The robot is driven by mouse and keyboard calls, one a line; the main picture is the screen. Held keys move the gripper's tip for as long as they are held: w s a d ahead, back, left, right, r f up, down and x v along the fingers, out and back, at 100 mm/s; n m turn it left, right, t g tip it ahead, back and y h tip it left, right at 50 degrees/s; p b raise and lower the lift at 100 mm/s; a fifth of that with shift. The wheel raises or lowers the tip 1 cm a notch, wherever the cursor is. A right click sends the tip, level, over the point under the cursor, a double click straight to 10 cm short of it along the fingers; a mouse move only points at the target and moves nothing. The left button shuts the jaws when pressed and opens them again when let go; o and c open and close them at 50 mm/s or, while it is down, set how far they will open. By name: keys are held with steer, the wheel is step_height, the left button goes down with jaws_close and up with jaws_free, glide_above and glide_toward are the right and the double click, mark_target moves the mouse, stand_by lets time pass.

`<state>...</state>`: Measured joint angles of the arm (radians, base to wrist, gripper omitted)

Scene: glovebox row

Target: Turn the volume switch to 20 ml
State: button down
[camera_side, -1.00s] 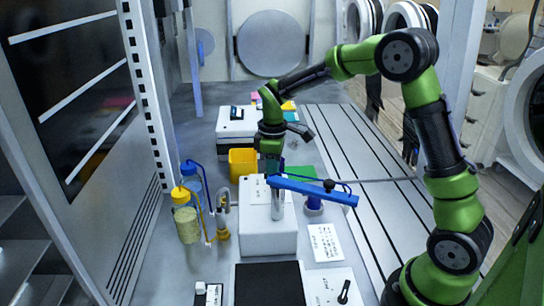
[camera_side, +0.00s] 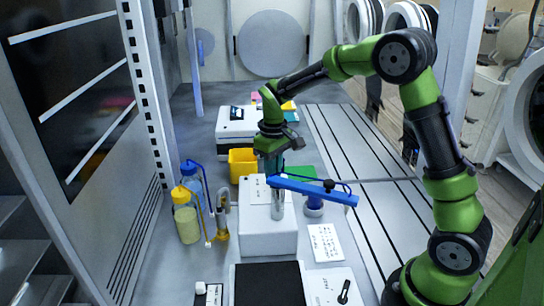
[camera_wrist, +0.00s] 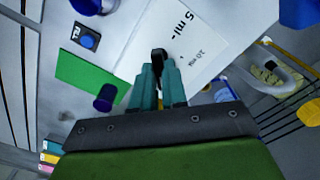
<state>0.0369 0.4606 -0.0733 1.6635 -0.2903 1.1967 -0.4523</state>
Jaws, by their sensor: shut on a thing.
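The volume switch (camera_wrist: 158,55) is a small black lever between my fingertips in the wrist view. It stands beside a white panel marked "5 ml" (camera_wrist: 178,17) and, smaller, "20 ml" (camera_wrist: 196,57). My gripper (camera_wrist: 158,72) has teal fingers, closed on the lever. In the side view my gripper (camera_side: 270,172) points down over the white box (camera_side: 268,238), behind the blue bar; its fingertips and the switch are hidden there. Which mark the lever points to, I cannot tell.
The blue bar (camera_side: 320,192) crosses close in front of my gripper. A white card (camera_side: 326,242) lies right. The grooved bench is clear further right.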

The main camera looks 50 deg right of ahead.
stand_by(0.3)
steer(key=c, duration=1.2)
jaws_free()
steer(key=shift+o, duration=0.2)
steer(key=shift+r, duration=0.1)
step_height(320, 180, up, 17)
